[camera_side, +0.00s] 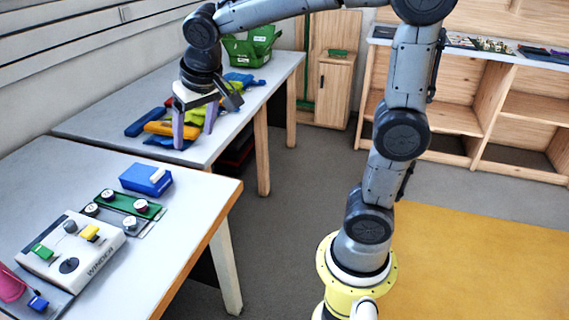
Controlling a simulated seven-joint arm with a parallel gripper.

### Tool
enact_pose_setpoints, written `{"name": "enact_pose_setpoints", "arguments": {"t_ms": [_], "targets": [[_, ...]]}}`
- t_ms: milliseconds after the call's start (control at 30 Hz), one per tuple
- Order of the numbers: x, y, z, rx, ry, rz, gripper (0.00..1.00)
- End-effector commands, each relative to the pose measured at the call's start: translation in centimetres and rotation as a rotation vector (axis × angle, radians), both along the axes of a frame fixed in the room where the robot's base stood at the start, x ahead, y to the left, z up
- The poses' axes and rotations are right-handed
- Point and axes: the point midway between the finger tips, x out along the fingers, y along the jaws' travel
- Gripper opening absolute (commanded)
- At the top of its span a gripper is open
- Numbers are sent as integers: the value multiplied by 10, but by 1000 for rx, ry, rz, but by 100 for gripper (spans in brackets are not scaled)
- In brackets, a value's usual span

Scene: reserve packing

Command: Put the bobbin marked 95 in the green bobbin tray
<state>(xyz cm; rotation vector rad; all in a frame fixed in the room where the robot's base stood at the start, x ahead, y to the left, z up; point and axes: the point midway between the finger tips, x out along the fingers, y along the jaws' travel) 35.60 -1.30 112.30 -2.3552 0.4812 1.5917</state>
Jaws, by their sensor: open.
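The green bobbin tray (124,202) lies on the near left table, behind the white winder (88,258). One bobbin (141,205) is at its right part and another (108,195) is at its left end. A third bobbin (92,209) is left of the tray, and another (130,222) is at its front side, over a grey plate. The bobbins are pale with dark sides; their numbers are too small to read, so I cannot tell which is 95. My gripper (194,138) is open over the far table, its purple fingers pointing down, well away from the tray.
A blue box (146,178) sits behind the bobbin tray. A gap separates the two tables. The near table's right side is clear.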

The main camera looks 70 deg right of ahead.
Motion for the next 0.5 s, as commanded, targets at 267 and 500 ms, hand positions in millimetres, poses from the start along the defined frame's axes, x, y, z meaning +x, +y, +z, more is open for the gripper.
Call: {"name": "enact_pose_setpoints", "arguments": {"t_ms": [267, 500], "targets": [[-120, 5, -1, -18, -59, 237, 75], [-180, 12, -24, -44, -99, 385, 75]]}}
